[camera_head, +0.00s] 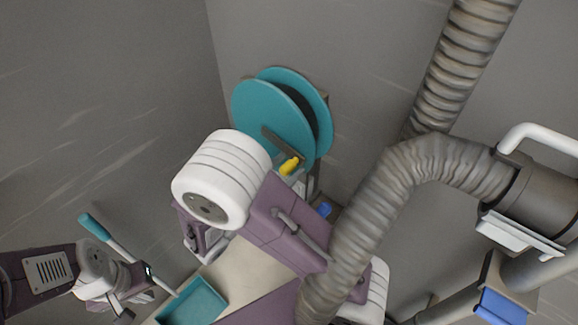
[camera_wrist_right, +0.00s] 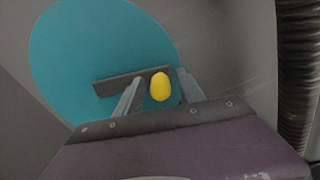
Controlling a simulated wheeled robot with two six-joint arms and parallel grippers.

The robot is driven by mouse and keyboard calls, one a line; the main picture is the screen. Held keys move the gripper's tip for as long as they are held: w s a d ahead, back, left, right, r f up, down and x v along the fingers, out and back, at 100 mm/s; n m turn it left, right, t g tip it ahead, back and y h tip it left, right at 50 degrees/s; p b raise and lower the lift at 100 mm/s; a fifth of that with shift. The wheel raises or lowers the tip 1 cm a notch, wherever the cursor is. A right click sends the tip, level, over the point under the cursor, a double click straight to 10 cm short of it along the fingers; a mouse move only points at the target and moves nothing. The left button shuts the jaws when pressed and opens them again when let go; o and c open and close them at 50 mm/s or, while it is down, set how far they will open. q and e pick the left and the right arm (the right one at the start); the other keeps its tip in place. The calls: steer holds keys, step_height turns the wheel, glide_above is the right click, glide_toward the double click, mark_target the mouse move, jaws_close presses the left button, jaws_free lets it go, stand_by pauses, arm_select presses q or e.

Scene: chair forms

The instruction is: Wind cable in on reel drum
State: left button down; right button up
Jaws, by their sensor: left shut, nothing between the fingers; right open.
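The reel drum (camera_head: 262,112) has two teal discs with a dark gap between them, and stands at the back wall. I cannot make out the cable. A dark crank arm (camera_wrist_right: 115,84) crosses its near disc and carries a yellow handle (camera_head: 289,166). My right gripper (camera_wrist_right: 160,92) is open, with one finger on each side of the yellow handle in the right wrist view. I cannot tell whether either finger touches it. My left gripper (camera_head: 148,288) is shut and empty at the lower left, away from the reel.
A thick ribbed hose (camera_head: 375,195) bends across the right side, close to my right arm. A teal tray (camera_head: 193,303) lies on a pale surface at the bottom. A white bar with a teal end (camera_head: 95,227) slants near my left gripper. A small blue thing (camera_head: 324,209) sits below the reel.

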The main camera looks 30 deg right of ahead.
steer(key=shift+w+d, duration=0.25)
steer(key=shift+d, duration=0.3)
jaws_close()
stand_by(1.0)
